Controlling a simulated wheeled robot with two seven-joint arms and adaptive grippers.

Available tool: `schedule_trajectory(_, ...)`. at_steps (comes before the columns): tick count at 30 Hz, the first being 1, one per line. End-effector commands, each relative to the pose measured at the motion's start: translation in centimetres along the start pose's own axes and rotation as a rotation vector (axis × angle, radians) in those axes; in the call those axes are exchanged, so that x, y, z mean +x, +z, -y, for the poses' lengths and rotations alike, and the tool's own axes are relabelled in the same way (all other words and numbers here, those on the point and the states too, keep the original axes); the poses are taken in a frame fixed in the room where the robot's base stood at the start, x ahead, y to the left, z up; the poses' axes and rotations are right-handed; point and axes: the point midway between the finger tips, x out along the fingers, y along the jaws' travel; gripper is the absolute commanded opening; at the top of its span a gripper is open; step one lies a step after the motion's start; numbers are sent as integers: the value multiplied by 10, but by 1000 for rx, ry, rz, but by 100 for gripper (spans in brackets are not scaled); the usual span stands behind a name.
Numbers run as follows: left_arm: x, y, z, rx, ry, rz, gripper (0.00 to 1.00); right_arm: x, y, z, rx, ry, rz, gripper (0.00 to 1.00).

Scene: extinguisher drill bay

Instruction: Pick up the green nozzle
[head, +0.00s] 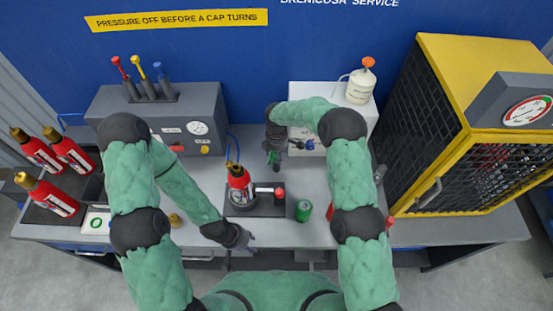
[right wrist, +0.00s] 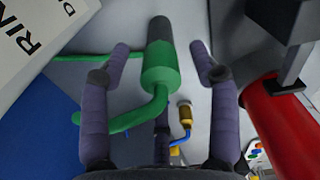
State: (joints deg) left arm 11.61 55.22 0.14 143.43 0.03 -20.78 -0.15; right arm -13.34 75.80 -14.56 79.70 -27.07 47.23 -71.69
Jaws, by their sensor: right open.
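The green nozzle (right wrist: 160,70) has a dark tip and a curved green tube. In the right wrist view it lies between the two fingers of my right gripper (right wrist: 160,58), with visible gaps on both sides. In the head view the nozzle (head: 272,158) is a small green shape just below my right gripper (head: 275,147), partly hidden by it. My right gripper is open and holds nothing. My left gripper (head: 246,239) is at the bench's front edge, away from the nozzle; its jaws are too small to read.
A red extinguisher (head: 240,186) stands upright in a dark holder left of my right gripper. A green can (head: 304,210) stands near the front edge. A white box (head: 306,140) is close behind right. A yellow cage (head: 470,130) bounds the right side.

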Motion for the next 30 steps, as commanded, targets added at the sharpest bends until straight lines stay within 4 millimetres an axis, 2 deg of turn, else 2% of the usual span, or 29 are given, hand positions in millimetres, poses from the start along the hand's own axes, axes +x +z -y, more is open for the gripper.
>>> schedule_trajectory(1, 2, 0, 1, 0, 0, 0, 40, 5, 0, 0, 0, 0, 0, 62)
schedule_trajectory(7, 2, 0, 0, 0, 0, 0, 40, 4, 0, 0, 1, 1, 0, 62)
schedule_trajectory(8, 1, 0, 0, 0, 0, 0, 40, 4, 0, 0, 1, 1, 0, 59)
schedule_trajectory(14, 1, 0, 0, 0, 0, 0, 40, 4, 0, 0, 0, 1, 0, 2)
schedule_trajectory(15, 1, 0, 0, 0, 0, 0, 40, 4, 0, 0, 0, 1, 0, 0)
schedule_trajectory(24, 0, 0, 0, 0, 0, 0, 40, 2, 0, 0, 0, 1, 0, 0)
schedule_trajectory(26, -1, 0, 0, 0, 0, 0, 40, -3, 0, 0, 0, 2, 0, 0)
schedule_trajectory(30, -10, 0, -4, 0, 0, 0, 40, -25, 0, -1, 1, 4, -1, 0)
